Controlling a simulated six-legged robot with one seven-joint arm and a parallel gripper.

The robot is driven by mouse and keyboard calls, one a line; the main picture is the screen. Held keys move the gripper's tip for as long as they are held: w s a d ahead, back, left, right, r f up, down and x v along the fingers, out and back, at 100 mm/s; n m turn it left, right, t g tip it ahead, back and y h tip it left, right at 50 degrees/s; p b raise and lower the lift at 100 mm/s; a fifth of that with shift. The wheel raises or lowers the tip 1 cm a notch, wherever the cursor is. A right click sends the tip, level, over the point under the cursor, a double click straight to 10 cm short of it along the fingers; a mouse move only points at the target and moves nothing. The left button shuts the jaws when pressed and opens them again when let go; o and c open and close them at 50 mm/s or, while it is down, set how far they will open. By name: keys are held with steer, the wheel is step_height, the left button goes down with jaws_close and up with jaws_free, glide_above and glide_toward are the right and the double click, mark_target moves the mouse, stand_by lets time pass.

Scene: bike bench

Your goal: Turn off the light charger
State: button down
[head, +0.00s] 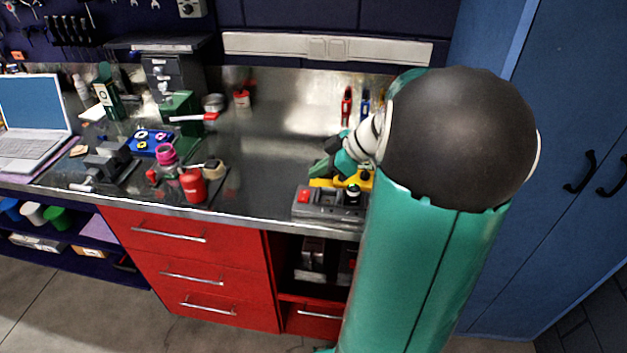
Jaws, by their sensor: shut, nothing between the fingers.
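A low grey unit (328,207) lies at the front edge of the metal bench, right of the middle. I take it to be the light charger. It has a red button or switch (303,196) on its left end and a dark round part towards its right end. Yellow pieces show just behind it. Whether the switch is on or off cannot be told. My gripper (322,168), green and dark, is shut and empty. In the picture it is just above and behind the unit. My arm hides the unit's right end, and whether the gripper touches anything is unclear.
A red bottle (193,185), a pink-capped bottle (166,155), a vise (108,160) and a laptop (32,118) stand to the left. Red- and blue-handled tools (347,106) are at the back. The bench (265,160) is clear left of the unit. Blue cabinets (570,130) stand right.

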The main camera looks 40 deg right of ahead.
steer(key=v, duration=0.6)
steer(key=shift+d+r, duration=0.4)
steer(key=shift+d, duration=0.15)
steer(key=shift+w, duration=0.15)
steer(key=shift+w, duration=0.1)
steer(key=a+r+m+g+h, duration=0.1)
steer(key=a+m+g+h, duration=0.2)
steer(key=a, duration=1.6)
steer(key=s+a+m+t+h, duration=0.1)
steer(key=s+a+m, duration=0.3)
steer(key=a, duration=0.9)
steer(key=shift+s+r+m+h, duration=0.4)
steer(key=shift+s+h, duration=0.1)
steer(key=shift+s, duration=1.25)
